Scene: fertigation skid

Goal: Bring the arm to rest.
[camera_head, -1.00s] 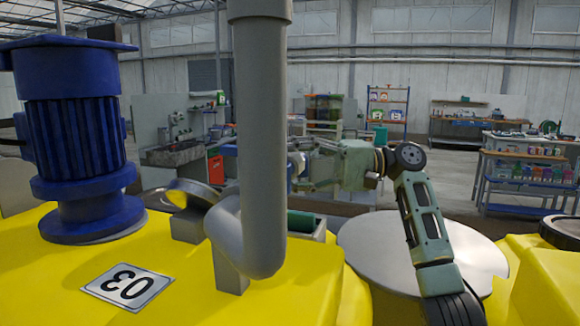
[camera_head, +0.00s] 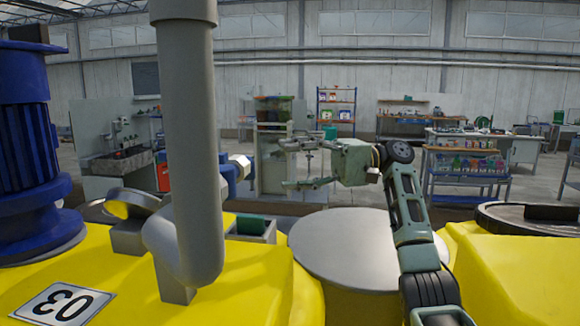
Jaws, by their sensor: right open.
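My right arm comes in from the lower right, over a round grey lid on the yellow tank. Its gripper (camera_head: 286,165) points to the left, with its two fingers spread apart and nothing seen between them. It is above and behind the yellow tank top, to the right of the thick grey pipe (camera_head: 190,130). My left gripper does not show.
The yellow tank (camera_head: 255,283) fills the foreground, with a blue motor (camera_head: 28,150) at left and a grey round lid (camera_head: 350,245). A small tray with a green item (camera_head: 250,224) sits beside the pipe. Shelves and benches stand far behind.

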